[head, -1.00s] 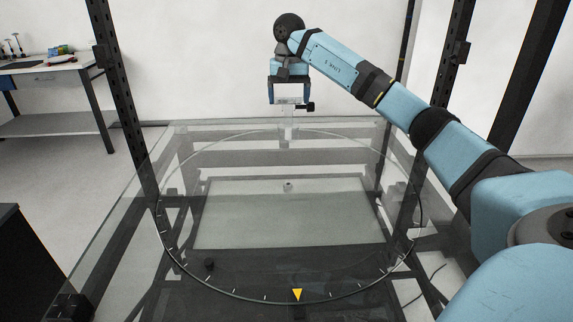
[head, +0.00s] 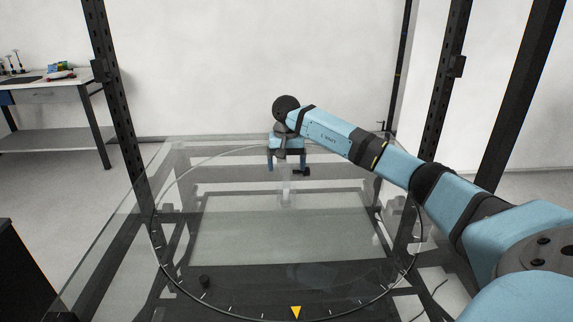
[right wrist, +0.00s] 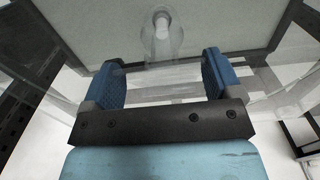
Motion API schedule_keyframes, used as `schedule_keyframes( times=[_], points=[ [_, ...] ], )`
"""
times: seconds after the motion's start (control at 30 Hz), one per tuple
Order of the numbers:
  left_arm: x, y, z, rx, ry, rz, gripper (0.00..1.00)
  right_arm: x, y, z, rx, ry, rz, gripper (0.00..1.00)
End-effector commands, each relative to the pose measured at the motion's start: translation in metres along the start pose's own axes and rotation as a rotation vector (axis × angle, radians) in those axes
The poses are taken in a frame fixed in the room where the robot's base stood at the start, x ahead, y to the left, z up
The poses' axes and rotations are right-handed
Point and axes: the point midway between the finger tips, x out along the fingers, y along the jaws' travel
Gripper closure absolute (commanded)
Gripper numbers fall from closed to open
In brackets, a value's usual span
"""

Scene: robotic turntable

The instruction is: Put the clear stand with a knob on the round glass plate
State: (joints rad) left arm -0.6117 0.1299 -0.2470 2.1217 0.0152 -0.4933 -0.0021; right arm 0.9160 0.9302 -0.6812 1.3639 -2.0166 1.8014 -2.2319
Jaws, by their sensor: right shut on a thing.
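The round glass plate (head: 240,285) is a wide transparent disc with tick marks near its rim and a yellow triangle at its front. My right gripper (head: 286,164) is over the far part of the plate, pointing down, with its fingers on either side of the clear stand (head: 286,188). In the right wrist view the fingers (right wrist: 163,78) show at either side of clear, hard-to-see material. My left gripper is out of view.
Dark upright posts (head: 118,110) stand left and right of the glass table. A workbench (head: 50,85) with tools is at the far left. The plate's middle and front look clear.

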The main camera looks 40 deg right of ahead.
Motion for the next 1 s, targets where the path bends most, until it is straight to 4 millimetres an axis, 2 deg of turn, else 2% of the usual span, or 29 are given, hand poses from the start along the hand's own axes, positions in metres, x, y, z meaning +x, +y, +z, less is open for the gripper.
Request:
schedule_keyframes(
  times=[0.3, 0.33, 0.4, 0.63, 0.73, 0.87, 1.0],
  points=[
    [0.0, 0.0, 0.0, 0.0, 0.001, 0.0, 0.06, 0.002, 0.0, -0.001, 0.001, 0.002, -0.001, 0.66],
    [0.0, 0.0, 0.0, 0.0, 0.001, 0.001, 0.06, 0.002, 0.0, -0.001, 0.001, 0.002, -0.001, 0.11],
    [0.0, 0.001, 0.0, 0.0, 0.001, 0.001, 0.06, 0.002, 0.0, 0.0, 0.001, 0.002, -0.001, 0.0],
    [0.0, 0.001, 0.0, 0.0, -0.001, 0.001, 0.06, 0.0, 0.0, 0.0, 0.0, 0.001, -0.001, 0.0],
    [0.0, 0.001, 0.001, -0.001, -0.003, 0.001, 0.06, -0.008, 0.0, -0.001, 0.0, 0.003, -0.002, 0.0],
    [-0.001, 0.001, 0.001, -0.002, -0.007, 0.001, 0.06, -0.032, 0.0, -0.001, 0.001, 0.004, -0.003, 0.0],
    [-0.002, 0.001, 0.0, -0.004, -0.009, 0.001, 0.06, -0.064, 0.0, -0.001, 0.0, 0.004, -0.004, 0.0]
  ],
)
